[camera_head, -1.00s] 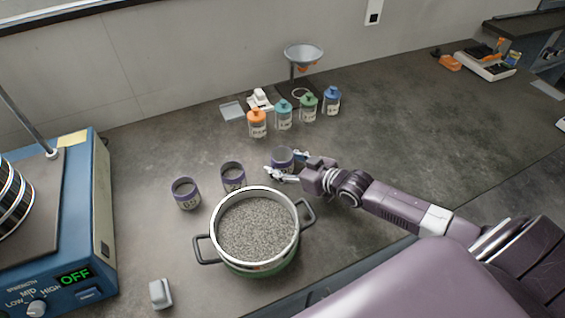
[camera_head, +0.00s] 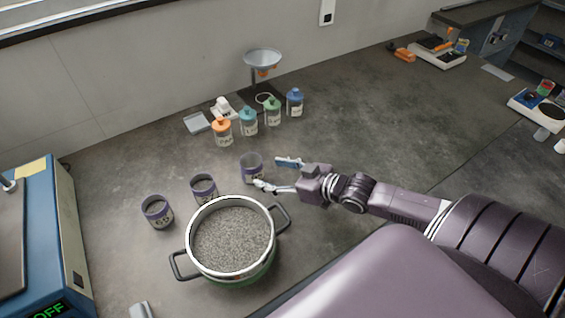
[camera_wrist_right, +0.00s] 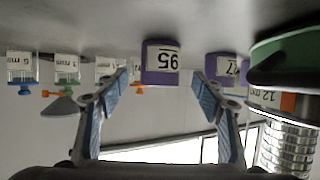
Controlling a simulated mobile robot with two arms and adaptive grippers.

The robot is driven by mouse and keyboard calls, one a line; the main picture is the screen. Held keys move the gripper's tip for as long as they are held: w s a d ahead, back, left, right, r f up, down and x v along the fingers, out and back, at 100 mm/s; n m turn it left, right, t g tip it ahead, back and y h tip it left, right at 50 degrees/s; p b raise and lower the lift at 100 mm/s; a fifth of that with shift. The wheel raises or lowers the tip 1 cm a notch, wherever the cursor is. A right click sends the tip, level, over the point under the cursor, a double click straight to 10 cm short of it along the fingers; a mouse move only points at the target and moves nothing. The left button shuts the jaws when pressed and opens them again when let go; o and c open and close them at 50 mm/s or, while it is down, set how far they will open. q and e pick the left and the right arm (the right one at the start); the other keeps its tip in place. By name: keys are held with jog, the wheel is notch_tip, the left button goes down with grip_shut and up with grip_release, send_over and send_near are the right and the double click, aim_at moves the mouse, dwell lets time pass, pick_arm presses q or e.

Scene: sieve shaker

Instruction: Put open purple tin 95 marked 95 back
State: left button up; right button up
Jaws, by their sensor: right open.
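The purple tin marked 95 (camera_head: 252,168) stands upright and open on the bench, behind the sieve pan. In the right wrist view, which is upside down, its label 95 shows on the tin (camera_wrist_right: 162,62). My right gripper (camera_head: 275,174) is open and empty just right of the tin, its fingers pointing at it. In the wrist view the tin appears ahead, between the two spread fingertips (camera_wrist_right: 160,92) and apart from them. My left gripper is out of view.
Two more purple tins (camera_head: 204,188) (camera_head: 158,211) stand left of it. The sieve pan (camera_head: 233,240) full of grains stands close in front. Several capped bottles (camera_head: 249,122) and a funnel stand (camera_head: 262,60) are behind. The blue shaker (camera_head: 40,240) is at left.

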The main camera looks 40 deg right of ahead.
jog(key=shift+v, duration=1.85)
